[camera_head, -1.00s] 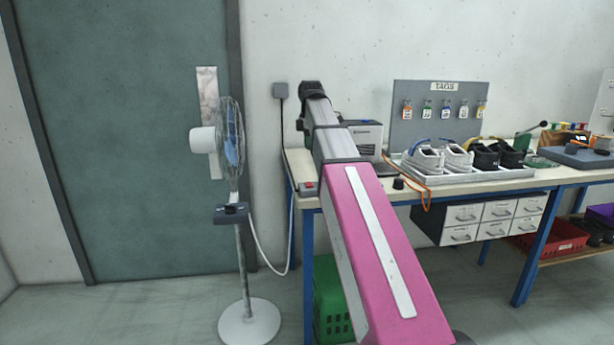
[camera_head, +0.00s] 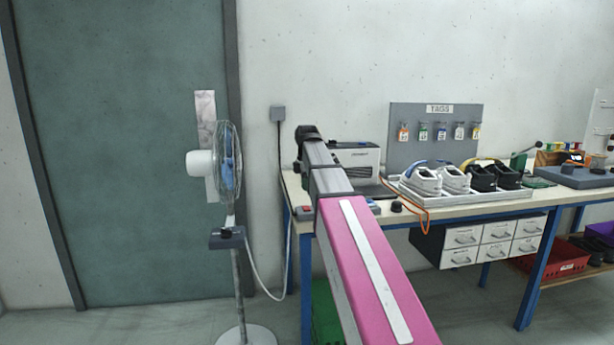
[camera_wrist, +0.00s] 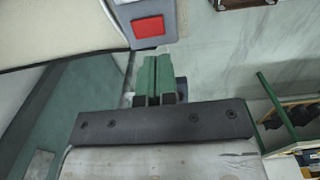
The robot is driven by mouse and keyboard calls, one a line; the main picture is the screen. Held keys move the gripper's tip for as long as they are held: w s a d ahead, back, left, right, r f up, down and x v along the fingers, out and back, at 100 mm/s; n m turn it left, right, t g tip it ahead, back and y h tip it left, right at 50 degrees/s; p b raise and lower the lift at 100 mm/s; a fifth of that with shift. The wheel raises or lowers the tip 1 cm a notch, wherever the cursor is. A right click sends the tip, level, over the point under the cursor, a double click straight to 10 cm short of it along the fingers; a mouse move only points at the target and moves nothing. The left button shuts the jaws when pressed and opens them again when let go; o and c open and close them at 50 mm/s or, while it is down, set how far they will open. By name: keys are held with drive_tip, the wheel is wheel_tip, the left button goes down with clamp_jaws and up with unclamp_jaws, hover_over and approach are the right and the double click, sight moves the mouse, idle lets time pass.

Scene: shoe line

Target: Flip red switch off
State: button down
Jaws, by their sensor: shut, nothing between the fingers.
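The red switch (camera_head: 304,211) sits on a grey block at the front left corner of the workbench. In the wrist view the red switch (camera_wrist: 148,27) shows large as a red rocker on the grey housing (camera_wrist: 168,22). My gripper (camera_wrist: 153,53) has its green fingers shut together and empty. In that picture its tips are just below the switch, at the edge of the housing; I cannot tell whether they touch it. In the head view my arm reaches over the bench corner and the fingertips cannot be made out.
The workbench (camera_head: 450,208) holds a grey boxy device (camera_head: 362,160), an orange cable, a black knob (camera_head: 396,207) and a shoe tray (camera_head: 420,200). A standing fan (camera_head: 228,165) is close on the left, its cord running to the bench. A green crate (camera_head: 325,315) is underneath.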

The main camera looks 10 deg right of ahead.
sight(306, 208)
drive_tip(key=shift+f, duration=3.6)
drive_tip(key=shift+s+f+t, duration=0.15)
drive_tip(key=shift+t, duration=0.15)
drive_tip(key=shift+w, duration=0.2)
drive_tip(key=shift+w+r, duration=0.4)
drive_tip(key=shift+w, duration=0.25)
